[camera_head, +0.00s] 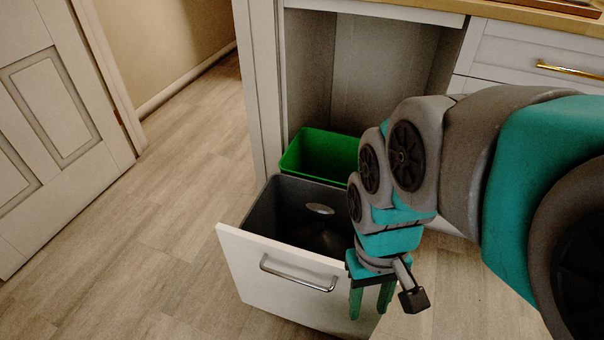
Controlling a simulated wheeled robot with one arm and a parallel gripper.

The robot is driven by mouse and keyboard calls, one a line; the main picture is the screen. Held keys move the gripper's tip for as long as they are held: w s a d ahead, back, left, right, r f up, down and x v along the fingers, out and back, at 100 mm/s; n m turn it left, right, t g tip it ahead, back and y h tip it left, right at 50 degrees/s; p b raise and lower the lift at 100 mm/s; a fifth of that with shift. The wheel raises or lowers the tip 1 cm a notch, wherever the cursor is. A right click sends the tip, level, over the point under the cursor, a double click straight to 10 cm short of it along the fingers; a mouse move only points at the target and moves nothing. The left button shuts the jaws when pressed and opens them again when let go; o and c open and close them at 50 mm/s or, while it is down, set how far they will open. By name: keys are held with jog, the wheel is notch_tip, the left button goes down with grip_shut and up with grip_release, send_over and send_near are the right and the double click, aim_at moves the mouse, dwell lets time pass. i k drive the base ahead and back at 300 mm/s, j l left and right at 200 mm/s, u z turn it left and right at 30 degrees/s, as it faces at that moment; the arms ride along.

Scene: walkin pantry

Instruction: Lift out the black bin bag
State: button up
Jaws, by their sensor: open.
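The black bin bag (322,238) appears as a dark, shiny shape low inside the grey bin (262,208), with a pale oval (320,209) at its top. I cannot tell what the oval is. The bin stands in a pulled-out drawer with a white front (285,284). My gripper (369,312) points down over the right part of the drawer front in the picture, to the right of the bag and lower in the frame. Its green fingers are apart and nothing shows between them. My arm hides the right side of the bin.
A green bin (322,151) sits behind the grey one, its right side hidden by my arm. A silver handle (298,275) sticks out from the drawer front. Cabinet drawers (535,58) are at the right. A white door (55,110) stands at the left, with clear floor (165,235) before the drawer.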

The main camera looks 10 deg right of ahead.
aim_at(315, 237)
jog(key=j+z, duration=0.15)
jog(key=z, duration=0.35)
jog(key=j+z, duration=0.15)
jog(key=z, duration=0.3)
jog(key=k+j+z, duration=0.15)
jog(key=j, duration=0.25)
jog(key=k+j+z, duration=0.1)
jog(key=j, duration=0.25)
jog(key=k+j+z, duration=0.15)
jog(key=j, duration=0.25)
jog(key=k+j+z, duration=0.1)
jog(key=j, duration=0.25)
jog(key=k+j+z, duration=0.15)
jog(key=k+j, duration=0.05)
jog(key=j, duration=0.1)
